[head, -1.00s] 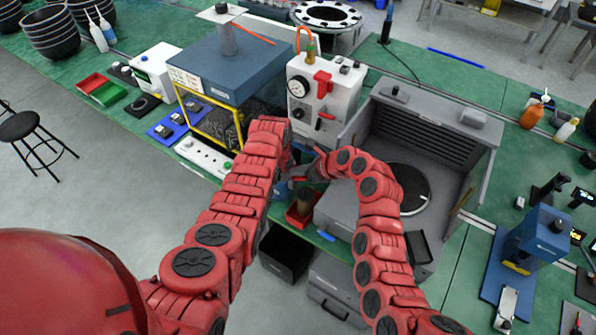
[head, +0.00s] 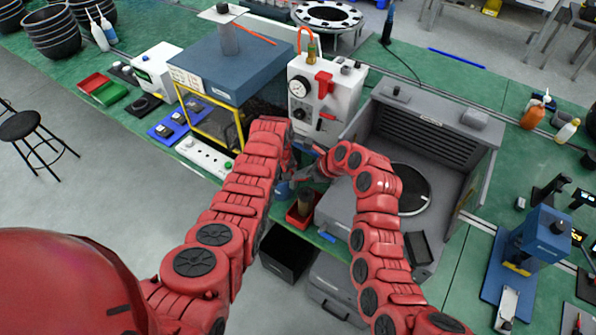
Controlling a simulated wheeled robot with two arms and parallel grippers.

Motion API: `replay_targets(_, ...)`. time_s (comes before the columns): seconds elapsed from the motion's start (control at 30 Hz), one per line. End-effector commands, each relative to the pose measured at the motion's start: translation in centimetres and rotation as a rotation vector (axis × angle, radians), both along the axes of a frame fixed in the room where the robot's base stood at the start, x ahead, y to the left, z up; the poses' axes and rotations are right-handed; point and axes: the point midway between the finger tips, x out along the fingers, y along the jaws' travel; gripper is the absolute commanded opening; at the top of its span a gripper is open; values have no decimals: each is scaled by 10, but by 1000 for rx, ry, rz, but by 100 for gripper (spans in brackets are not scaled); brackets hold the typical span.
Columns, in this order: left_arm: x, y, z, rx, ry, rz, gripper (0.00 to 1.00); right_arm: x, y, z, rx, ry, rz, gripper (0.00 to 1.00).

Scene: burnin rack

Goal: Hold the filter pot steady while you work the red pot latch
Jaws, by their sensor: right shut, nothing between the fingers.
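The white unit (head: 338,98) with a round gauge stands at the back of the bench, with a red clamp-like part (head: 323,84) on its front and a small red lever (head: 327,116) lower down. A blue rounded piece (head: 282,188) shows below the unit, partly hidden by my arms; I cannot tell whether it is the filter pot. I cannot make out the pot latch for certain. My right gripper (head: 306,174) is shut and empty just below the unit, close to the blue piece. My left gripper is mostly hidden behind its own wrist, in the same spot.
A red tray (head: 293,219) holding a brown cup (head: 305,203) lies just under my right gripper. A grey open cabinet (head: 470,150) stands to the right, a yellow-framed blue-topped machine (head: 215,70) to the left. A black bin (head: 285,250) is below the bench edge.

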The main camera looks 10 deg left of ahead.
Motion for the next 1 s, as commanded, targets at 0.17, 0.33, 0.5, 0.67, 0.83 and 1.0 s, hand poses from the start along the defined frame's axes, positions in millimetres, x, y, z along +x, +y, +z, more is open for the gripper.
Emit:
replay_targets(0.17,0,1,1,1,-1,1,9,0,-1,0,0,-1,1,0)
replay_targets(0.33,0,1,0,1,-1,1,9,-1,-1,1,0,0,1,0)
replay_targets(0.5,0,1,0,1,-1,1,9,-3,-12,9,0,0,0,0)
replay_targets(0.67,0,1,0,1,-1,1,9,-10,-34,28,2,-3,-4,0)
replay_targets(0.83,0,1,0,1,0,1,9,-20,-64,56,2,-6,-5,0)
replay_targets(1.0,0,1,0,1,-1,1,9,-25,-73,62,2,2,-2,0)
